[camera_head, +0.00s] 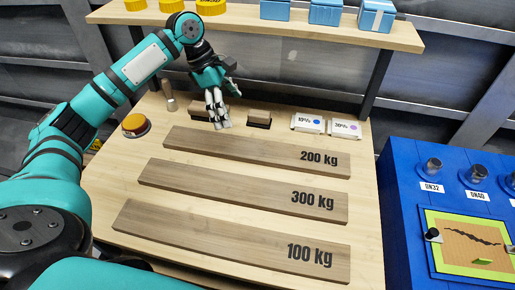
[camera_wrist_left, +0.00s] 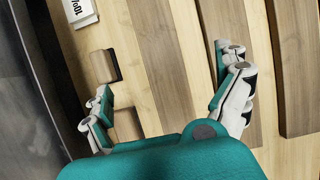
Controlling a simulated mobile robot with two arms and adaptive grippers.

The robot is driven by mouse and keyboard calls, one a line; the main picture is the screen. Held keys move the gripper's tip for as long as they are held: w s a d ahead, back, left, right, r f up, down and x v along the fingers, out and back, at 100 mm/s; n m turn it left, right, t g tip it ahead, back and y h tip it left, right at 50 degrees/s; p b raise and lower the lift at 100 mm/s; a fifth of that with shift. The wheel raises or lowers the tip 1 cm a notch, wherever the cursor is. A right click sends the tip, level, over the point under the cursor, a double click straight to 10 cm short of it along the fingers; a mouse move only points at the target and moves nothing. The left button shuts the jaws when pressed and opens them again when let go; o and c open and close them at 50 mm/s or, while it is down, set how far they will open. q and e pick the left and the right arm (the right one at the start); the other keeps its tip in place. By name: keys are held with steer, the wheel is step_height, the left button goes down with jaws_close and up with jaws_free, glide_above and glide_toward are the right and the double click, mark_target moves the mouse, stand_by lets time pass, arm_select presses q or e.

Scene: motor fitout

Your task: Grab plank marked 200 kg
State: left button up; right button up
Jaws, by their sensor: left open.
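The plank marked 200 kg (camera_head: 250,150) is a long brown board lying flat on the light wooden table, farthest back of three similar planks. My left gripper (camera_head: 226,106) is open and empty, above the table by the plank's back edge, left of its printed label. In the left wrist view the open fingers (camera_wrist_left: 168,102) are spread wide, with a brown plank (camera_wrist_left: 160,60) running lengthwise between them. The label is not visible there, and I cannot tell the exact height above the plank. My right gripper is not in view.
The planks marked 300 kg (camera_head: 240,189) and 100 kg (camera_head: 225,234) lie nearer me. Behind are small wooden blocks (camera_head: 259,118), white cards (camera_head: 308,124), an orange-topped button (camera_head: 135,124) and a raised shelf (camera_head: 270,24). A blue cabinet (camera_head: 400,190) stands right.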

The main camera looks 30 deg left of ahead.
arm_select(q)
glide_toward(254, 148)
steer(key=x, duration=0.2)
steer(key=shift+s+d+f, duration=0.15)
steer(key=shift+d+f, duration=0.1)
steer(key=shift+f, duration=0.1)
steer(key=shift+d+f, duration=0.2)
steer(key=shift+f, duration=0.6)
steer(key=x, duration=0.3)
steer(key=shift+w+d+f, duration=0.15)
steer(key=shift+w+f, duration=0.1)
steer(key=shift+w, duration=0.05)
steer(key=shift+d+f, duration=0.2)
steer(key=shift+f, duration=0.3)
steer(key=c, duration=1.5)
steer(key=shift+w+r, duration=0.1)
steer(key=shift+c, duration=0.6)
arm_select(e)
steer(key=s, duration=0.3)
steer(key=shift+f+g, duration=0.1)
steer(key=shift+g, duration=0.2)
